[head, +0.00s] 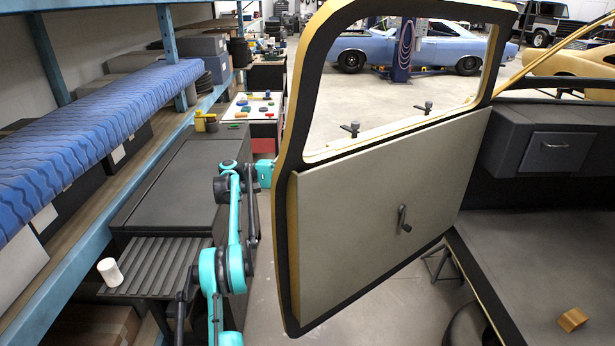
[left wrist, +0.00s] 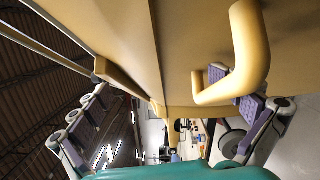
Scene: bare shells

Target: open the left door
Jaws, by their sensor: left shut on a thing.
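The left door (head: 375,205) stands swung out from the vehicle body, with a grey inner panel, a black and yellow frame and an open window. Its yellow outer side (left wrist: 205,30) fills the top of the left wrist view. The yellow loop-shaped door handle (left wrist: 255,60) is there at the right. In the head view the door hides my left gripper, and only my teal wrist shows at the door's edge. My right gripper is out of view.
A dark cabinet (head: 175,185) and a blue-framed shelf (head: 95,215) stand left of my arm, close to it. A white cup (head: 110,271) lies on the cabinet's ribbed front. Inside the vehicle are a dark dashboard (head: 555,150) and a small wooden block (head: 572,319) on the floor.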

